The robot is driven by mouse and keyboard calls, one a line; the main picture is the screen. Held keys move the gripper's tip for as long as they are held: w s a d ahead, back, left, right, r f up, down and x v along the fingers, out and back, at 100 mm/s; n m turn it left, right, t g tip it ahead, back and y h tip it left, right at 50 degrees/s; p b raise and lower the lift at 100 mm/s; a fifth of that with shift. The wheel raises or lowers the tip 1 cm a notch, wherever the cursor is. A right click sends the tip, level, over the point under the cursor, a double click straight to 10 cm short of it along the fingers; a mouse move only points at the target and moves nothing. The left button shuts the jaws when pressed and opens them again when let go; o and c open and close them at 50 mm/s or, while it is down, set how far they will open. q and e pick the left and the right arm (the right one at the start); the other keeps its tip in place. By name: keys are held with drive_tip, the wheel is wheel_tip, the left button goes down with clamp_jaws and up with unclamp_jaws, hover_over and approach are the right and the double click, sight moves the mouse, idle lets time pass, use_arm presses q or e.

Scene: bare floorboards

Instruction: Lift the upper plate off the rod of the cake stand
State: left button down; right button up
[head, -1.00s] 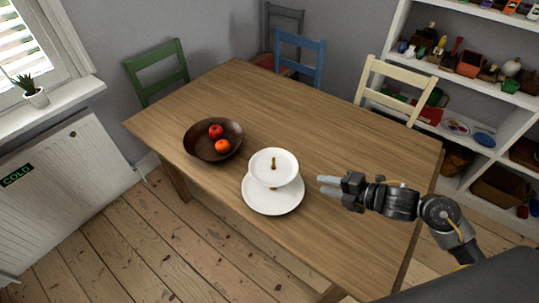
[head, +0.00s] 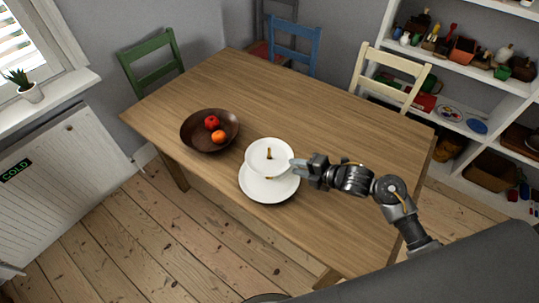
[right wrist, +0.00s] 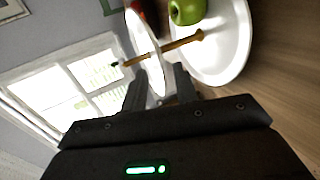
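The cake stand has a small white upper plate (head: 258,163) above a larger white lower plate (head: 262,191). A gold-brown rod (head: 268,153) rises through the upper plate's middle. In the right wrist view the upper plate (right wrist: 143,37) shows nearly edge-on, still on the rod (right wrist: 182,46). A green apple (right wrist: 187,12) sits on the lower plate (right wrist: 235,50); the upper plate hides it in the head view. My right gripper (head: 296,168) is at the upper plate's right rim. Its fingers (right wrist: 160,92) stand apart on either side of the rim. My left gripper is out of view.
A dark bowl (head: 190,138) with a red apple (head: 211,122) and an orange fruit (head: 218,137) stands left of the stand. The wooden table (head: 320,120) is clear behind and to the right. Chairs stand along its far side, with shelves at the right.

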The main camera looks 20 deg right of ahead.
drive_tip(key=shift+x, duration=1.25)
clamp_jaws()
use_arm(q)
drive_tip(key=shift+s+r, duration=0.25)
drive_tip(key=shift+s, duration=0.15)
use_arm(e)
drive_tip(key=shift+r, duration=0.1)
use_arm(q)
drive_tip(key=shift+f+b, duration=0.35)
use_arm(e)
wheel_tip(320, 180, up, 10)
